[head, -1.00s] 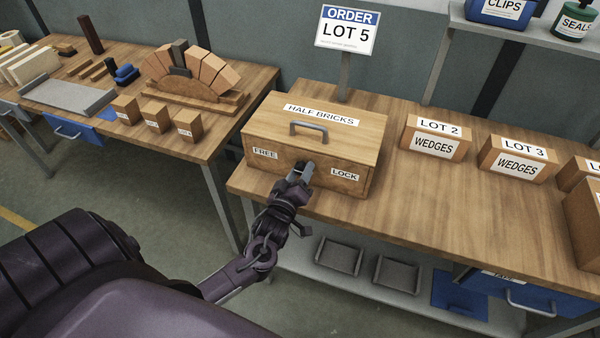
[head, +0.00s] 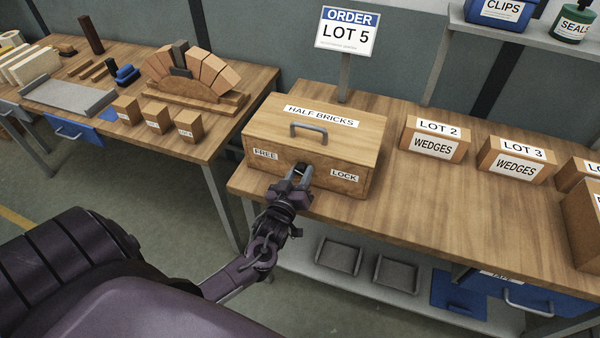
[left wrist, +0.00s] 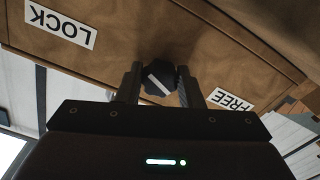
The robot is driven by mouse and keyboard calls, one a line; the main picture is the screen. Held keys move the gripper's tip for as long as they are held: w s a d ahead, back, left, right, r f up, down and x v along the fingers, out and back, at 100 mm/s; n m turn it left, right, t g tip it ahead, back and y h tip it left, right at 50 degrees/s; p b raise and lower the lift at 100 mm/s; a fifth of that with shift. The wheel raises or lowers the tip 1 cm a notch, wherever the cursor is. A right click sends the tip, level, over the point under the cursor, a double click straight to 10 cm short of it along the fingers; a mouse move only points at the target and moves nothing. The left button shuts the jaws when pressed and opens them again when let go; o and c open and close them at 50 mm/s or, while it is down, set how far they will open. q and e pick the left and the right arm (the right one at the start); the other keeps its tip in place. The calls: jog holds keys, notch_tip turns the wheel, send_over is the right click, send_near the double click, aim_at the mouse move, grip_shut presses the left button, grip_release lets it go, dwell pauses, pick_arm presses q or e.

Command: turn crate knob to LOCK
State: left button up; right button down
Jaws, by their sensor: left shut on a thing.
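The wooden crate (head: 315,145) labelled HALF BRICKS stands on the bench with its lid down. Its front face has a FREE label (head: 265,153) at left and a LOCK label (head: 344,175) at right. My left gripper (head: 302,170) is at the front face between the labels, shut on the knob, which it mostly hides in the head view. In the left wrist view the dark knob (left wrist: 158,84) sits between both fingers, with a slanted white mark; the LOCK label (left wrist: 60,29) is at left and the FREE label (left wrist: 231,99) at right. My right gripper is not in view.
LOT 2 (head: 434,140) and LOT 3 (head: 515,160) wedge boxes stand to the right on the bench (head: 430,205). An ORDER LOT 5 sign (head: 347,30) rises behind the crate. The left bench holds a brick arch (head: 195,75) and small blocks.

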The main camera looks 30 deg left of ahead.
pick_arm(q)
jog(key=m+p, duration=0.1)
jog(key=m, duration=0.5)
jog(key=shift+a, duration=0.1)
jog(key=m+p, duration=0.1)
jog(key=m, duration=0.4)
jog(key=shift+a+r, duration=0.1)
jog(key=shift+m+p, duration=0.4)
jog(key=shift+m, duration=0.3)
jog(key=o, duration=1)
jog(key=shift+c, duration=0.2)
jog(key=shift+s, duration=0.1)
